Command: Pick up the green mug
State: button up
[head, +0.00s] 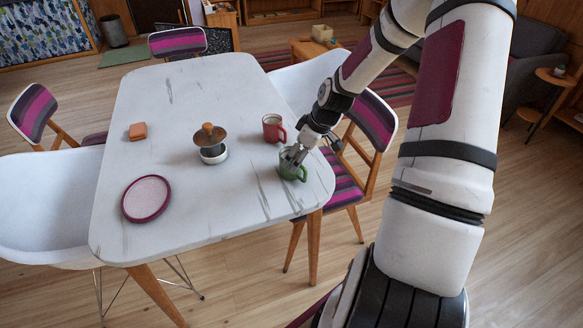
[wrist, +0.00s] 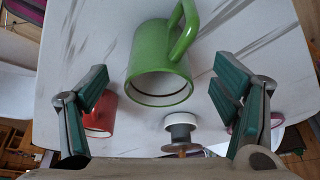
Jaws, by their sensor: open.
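The green mug (head: 290,172) stands near the right edge of the white table in the head view, partly hidden by my gripper (head: 292,158). In the wrist view the green mug (wrist: 160,58) is upper middle, its rim facing the camera and its handle toward the top right. My gripper (wrist: 160,98) is open, with one finger to the left of the mug and the other to the right. There are gaps between the mug and both fingers, and the gripper holds nothing.
A red mug (head: 273,128) stands close behind the green one.

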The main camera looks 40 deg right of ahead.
jog(key=x, duration=0.5)
jog(key=shift+w+b, duration=0.15)
jog(key=shift+b, duration=0.15)
jog(key=shift+c, duration=0.2)
jog(key=c, duration=1.4)
